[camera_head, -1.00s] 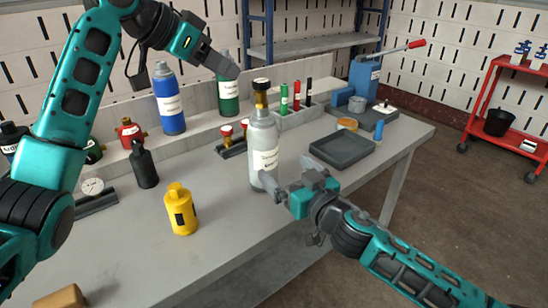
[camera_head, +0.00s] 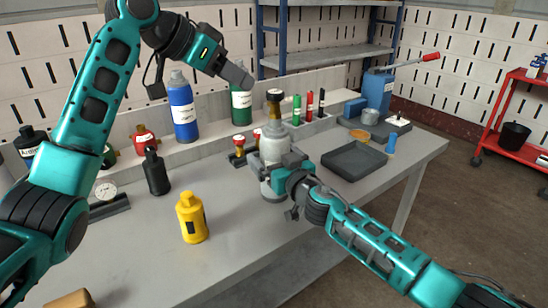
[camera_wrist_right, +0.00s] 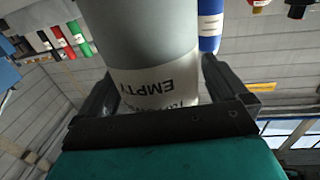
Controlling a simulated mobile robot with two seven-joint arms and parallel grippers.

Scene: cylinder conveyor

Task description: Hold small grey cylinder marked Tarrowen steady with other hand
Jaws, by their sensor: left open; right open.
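My left gripper (camera_head: 245,79) is open and empty, up and to the left of the valve.
Blue (camera_head: 183,108) and green (camera_head: 241,106) cylinders stand behind. A black bottle (camera_head: 156,173) and yellow cylinder (camera_head: 191,217) stand left. A dark tray (camera_head: 354,160) lies right, near a small blue cylinder (camera_head: 391,145). The bench front is mostly clear.

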